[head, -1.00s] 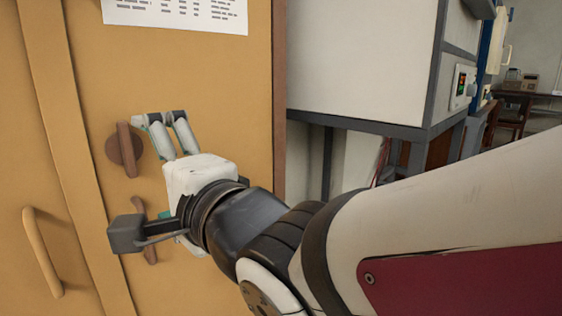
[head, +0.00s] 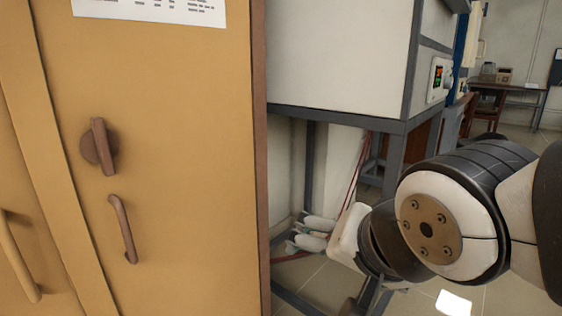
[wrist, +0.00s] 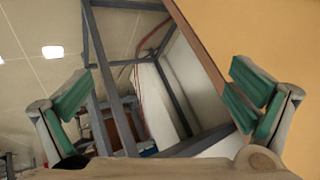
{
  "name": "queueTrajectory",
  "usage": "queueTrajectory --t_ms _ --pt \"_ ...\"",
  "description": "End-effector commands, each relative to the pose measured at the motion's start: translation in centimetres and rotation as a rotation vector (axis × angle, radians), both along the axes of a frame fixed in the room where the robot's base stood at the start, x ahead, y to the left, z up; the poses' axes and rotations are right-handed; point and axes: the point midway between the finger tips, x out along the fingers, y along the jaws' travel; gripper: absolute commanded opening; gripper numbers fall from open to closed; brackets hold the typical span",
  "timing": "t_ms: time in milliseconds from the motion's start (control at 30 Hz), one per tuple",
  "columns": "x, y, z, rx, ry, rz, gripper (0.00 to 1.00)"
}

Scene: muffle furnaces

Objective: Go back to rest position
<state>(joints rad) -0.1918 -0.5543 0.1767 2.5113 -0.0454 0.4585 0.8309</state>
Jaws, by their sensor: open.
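My gripper (head: 307,234) is in the lower middle of the head view, to the right of the yellow cabinet and apart from it. Its fingers point left, in front of the space under the furnace stand. In the wrist view my gripper (wrist: 160,105) shows its two green-padded fingers spread wide with nothing between them. My arm bends in from the right of the head view.
The yellow cabinet (head: 190,190) has a brown knob (head: 104,146) and a brown handle (head: 123,229). A white furnace (head: 335,55) stands on a grey metal frame (head: 385,165). A table (head: 510,92) is far back right. Tiled floor shows below.

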Motion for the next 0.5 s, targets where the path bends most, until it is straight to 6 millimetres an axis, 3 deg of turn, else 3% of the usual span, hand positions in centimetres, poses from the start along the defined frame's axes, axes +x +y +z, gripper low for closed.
queueTrajectory --t_ms 100,200,500 --pt "-4.1 -4.6 -1.8 -0.143 0.159 0.033 1.0" --pt "-8.0 -7.2 -3.0 -0.221 0.295 0.089 1.0" --pt "-17.3 -10.5 -4.3 -0.286 0.591 0.278 1.0"
